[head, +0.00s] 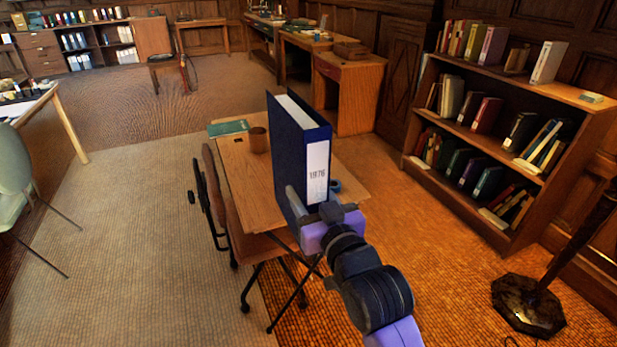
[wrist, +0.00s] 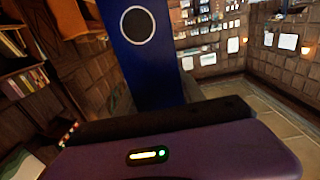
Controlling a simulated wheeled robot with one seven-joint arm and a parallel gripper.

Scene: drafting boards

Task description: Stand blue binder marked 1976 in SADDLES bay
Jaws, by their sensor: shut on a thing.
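The blue binder (head: 287,150) stands upright in the head view, with 1976 on its white spine label. My gripper (head: 316,213) is shut on its lower spine end. The binder is in front of a wooden desk (head: 245,180) and hides part of it; I cannot tell whether it touches the top. In the wrist view the blue binder (wrist: 150,65) rises from my gripper (wrist: 165,120), its round finger hole showing. No SADDLES marking is readable; the bookcase (head: 480,75) at right has several shelves with pale labels too small to read.
A mug (head: 258,140) and a green book (head: 228,128) are on the desk. A chair (head: 222,190) stands at its left. A dark stand base (head: 528,305) is on the floor at right. Another shelf unit (head: 88,42) is at the far left. Open carpet lies between desk and bookcase.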

